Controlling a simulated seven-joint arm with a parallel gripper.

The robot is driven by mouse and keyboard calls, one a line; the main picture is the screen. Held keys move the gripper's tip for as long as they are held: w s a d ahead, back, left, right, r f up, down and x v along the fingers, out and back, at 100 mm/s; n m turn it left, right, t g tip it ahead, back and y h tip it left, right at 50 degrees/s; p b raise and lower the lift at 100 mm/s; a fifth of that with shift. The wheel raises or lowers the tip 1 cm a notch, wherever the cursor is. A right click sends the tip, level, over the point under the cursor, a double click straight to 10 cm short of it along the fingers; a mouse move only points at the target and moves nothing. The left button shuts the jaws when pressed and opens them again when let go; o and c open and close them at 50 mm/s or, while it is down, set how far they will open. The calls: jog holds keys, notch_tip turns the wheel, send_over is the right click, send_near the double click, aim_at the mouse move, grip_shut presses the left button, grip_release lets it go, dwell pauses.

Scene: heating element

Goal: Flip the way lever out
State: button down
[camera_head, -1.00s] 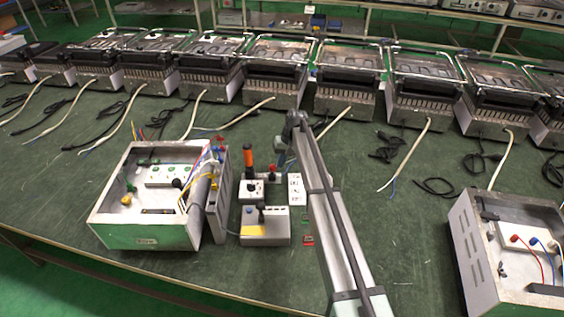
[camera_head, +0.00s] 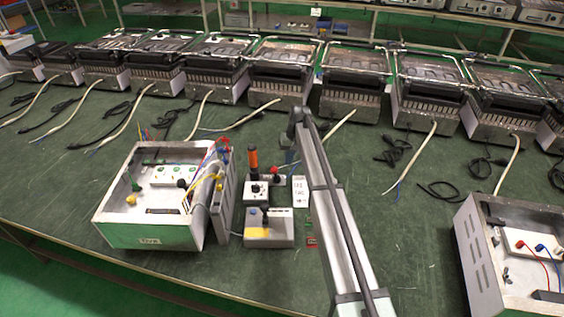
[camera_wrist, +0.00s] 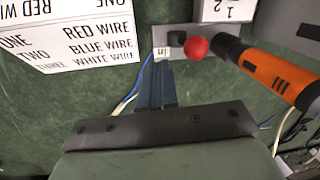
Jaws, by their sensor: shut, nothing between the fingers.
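The way lever has a red ball knob (camera_wrist: 196,46) and a dark base on a small grey plate (camera_wrist: 215,32). The plate carries an "in" label at its left end in the wrist view. In the head view the red knob (camera_head: 275,170) shows beside an upright orange-handled tool. My gripper (camera_wrist: 156,70) is shut and empty, its dark blue fingers near the labelled end of the plate, below and left of the knob. The fingers and knob look apart; I cannot tell their height difference. In the head view my gripper (camera_head: 289,152) is small and partly hidden by my arm.
The orange-handled tool (camera_wrist: 275,75) lies close right of the knob in the wrist view. A white wire-label block (camera_wrist: 65,40) is at left. An open metal box (camera_head: 150,235) with wires and a grey box (camera_head: 268,238) stand nearby. Several heaters line the back.

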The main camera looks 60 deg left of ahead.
notch_tip(320, 180, up, 10)
jog(key=w, duration=0.1)
jog(key=shift+w, duration=0.3)
